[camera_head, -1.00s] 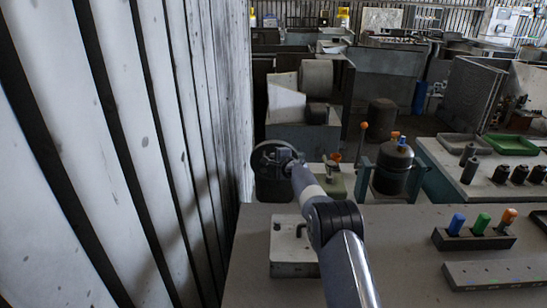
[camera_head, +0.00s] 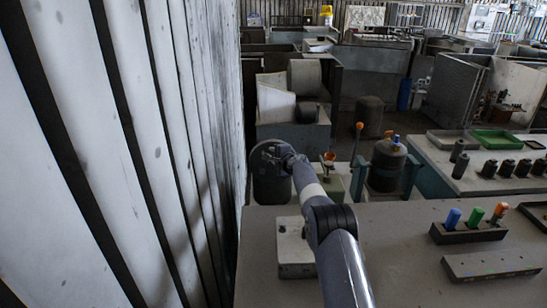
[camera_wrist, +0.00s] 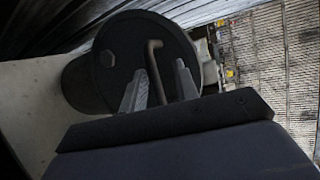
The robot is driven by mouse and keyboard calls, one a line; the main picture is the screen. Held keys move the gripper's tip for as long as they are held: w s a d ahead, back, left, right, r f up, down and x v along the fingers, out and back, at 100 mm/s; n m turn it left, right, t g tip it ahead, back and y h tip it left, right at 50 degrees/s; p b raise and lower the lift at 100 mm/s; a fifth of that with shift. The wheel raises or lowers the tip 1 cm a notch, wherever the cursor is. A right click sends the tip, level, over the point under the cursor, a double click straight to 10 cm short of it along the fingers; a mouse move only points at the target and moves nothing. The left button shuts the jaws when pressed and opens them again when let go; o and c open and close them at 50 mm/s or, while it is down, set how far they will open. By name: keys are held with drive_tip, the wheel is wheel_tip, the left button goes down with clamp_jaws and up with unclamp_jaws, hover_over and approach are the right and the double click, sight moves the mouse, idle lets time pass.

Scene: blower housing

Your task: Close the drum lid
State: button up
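A dark drum (camera_head: 271,190) stands beyond the table's far edge, close to the corrugated wall. Its round dark lid (camera_wrist: 118,48) faces the wrist camera, with a bent brown handle (camera_wrist: 154,62) and a small round cap on it. My gripper (camera_wrist: 160,68) is at the lid, with its two grey fingers apart on either side of the handle. Contact between fingers and handle cannot be told. In the head view my gripper (camera_head: 272,152) covers part of the lid, so whether the lid sits flush on the drum is unclear.
The corrugated wall (camera_head: 170,130) rises close on the left. A grey table (camera_head: 400,225) lies in front, with a pale box (camera_head: 294,260) beside my arm and a block of coloured handles (camera_head: 470,233). Another dark drum (camera_head: 387,160) in a teal frame stands to the right.

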drive_tip(key=shift+o, duration=0.2)
drive_tip(key=shift+f, duration=0.15)
drive_tip(key=shift+s+d+b, duration=0.1)
drive_tip(key=shift+b, duration=0.2)
drive_tip(key=b+v, duration=0.7)
drive_tip(key=v, duration=0.3)
drive_tip(key=shift+s+r+b, duration=0.2)
drive_tip(key=shift+s+b, duration=0.05)
drive_tip(key=shift+b, duration=0.05)
